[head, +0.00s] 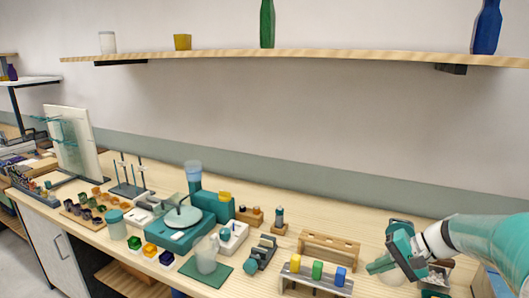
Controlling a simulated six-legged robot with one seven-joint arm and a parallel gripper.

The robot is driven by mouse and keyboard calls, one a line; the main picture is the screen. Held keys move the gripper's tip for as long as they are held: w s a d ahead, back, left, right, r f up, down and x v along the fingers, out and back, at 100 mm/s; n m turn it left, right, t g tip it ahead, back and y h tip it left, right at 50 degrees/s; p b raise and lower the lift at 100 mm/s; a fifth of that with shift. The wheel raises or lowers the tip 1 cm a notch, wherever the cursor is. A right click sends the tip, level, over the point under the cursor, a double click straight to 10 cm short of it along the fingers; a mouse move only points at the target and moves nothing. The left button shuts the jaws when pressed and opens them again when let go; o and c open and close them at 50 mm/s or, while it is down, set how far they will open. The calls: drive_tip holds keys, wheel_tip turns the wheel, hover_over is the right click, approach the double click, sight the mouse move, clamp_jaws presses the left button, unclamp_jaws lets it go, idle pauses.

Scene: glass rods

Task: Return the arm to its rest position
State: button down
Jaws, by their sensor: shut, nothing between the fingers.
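My gripper (400,262) is at the lower right of the head view, at the end of my teal and white arm. It is low over the right part of the wooden bench (345,225), and its fingers are shut with nothing between them. A pale rounded object (377,267) shows close beside the gripper; I cannot tell whether they touch. No glass rods can be made out clearly in this view.
Left of the gripper are a wooden rack (330,247), a rack with coloured blocks (316,272), a beaker on a green mat (195,270) and a teal balance (172,232). A wall shelf (300,55) with bottles runs above. Bare bench lies behind the racks.

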drive_tip(key=s+a+r+n+h, duration=0.1)
drive_tip(key=s+a+n+h, duration=0.1)
drive_tip(key=s, duration=0.5)
drive_tip(key=s+a+r+n+t+h, duration=0.1)
drive_tip(key=s+a+r+n+h, duration=0.1)
drive_tip(key=s+a+h, duration=0.2)
drive_tip(key=s+a+r+n+t+h, duration=0.1)
drive_tip(key=s+a+r+n+h, duration=0.1)
drive_tip(key=s+a, duration=0.4)
drive_tip(key=s, duration=0.5)
drive_tip(key=shift+s+a+h, duration=0.15)
drive_tip(key=shift+h, duration=0.25)
idle(0.7)
